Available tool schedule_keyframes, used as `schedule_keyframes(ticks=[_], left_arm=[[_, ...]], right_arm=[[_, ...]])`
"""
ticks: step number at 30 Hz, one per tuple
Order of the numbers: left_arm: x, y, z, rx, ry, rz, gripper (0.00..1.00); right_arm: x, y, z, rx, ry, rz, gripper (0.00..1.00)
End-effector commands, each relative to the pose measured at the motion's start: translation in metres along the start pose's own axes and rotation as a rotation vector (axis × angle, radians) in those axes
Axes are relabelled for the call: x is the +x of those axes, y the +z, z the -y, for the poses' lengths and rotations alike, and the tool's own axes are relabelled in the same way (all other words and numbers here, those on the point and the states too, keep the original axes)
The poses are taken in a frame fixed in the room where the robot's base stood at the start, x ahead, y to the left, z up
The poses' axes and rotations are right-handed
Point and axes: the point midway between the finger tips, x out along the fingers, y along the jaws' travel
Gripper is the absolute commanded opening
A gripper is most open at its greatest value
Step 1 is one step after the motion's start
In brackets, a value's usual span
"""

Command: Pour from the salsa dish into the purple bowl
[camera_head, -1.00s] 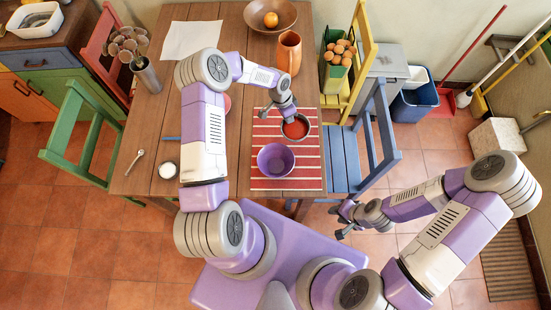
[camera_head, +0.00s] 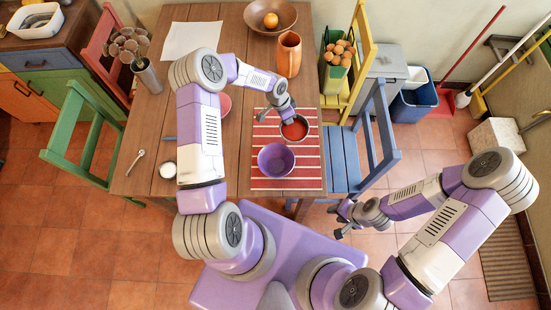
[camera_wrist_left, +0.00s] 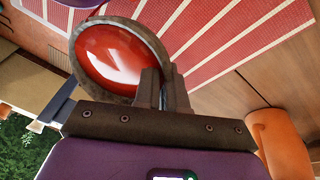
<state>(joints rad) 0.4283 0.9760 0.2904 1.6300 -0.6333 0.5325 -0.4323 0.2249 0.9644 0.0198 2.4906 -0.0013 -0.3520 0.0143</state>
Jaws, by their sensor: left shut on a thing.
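The salsa dish (camera_head: 296,131) is a small grey round dish with red salsa in it, above the striped mat at the far side of the purple bowl. My left gripper (camera_head: 286,117) is shut on its rim. In the left wrist view the fingers (camera_wrist_left: 160,88) pinch the near rim of the dish (camera_wrist_left: 118,62), and the salsa fills its inside. The purple bowl (camera_head: 276,159) stands upright on the mat and looks empty. Its edge shows at the top of the left wrist view (camera_wrist_left: 80,2). My right gripper (camera_head: 342,220) is open and empty, right of the table's front edge.
The red-and-white striped mat (camera_head: 308,178) lies under the bowl. A terracotta jug (camera_head: 289,55) stands behind the dish. A white-filled cup (camera_head: 168,170) and a spoon (camera_head: 135,161) are at left. A blue chair (camera_head: 345,160) stands against the table's right side.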

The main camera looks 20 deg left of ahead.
Motion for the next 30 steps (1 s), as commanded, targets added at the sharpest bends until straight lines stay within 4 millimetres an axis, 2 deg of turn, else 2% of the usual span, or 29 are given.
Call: schedule_keyframes(ticks=[30], left_arm=[[-0.0034, -0.0058, -0.0063, 0.032, -0.031, -0.055, 0.0]], right_arm=[[0.0002, 0.0, 0.0, 0.0, 0.0, 0.0, 0.38]])
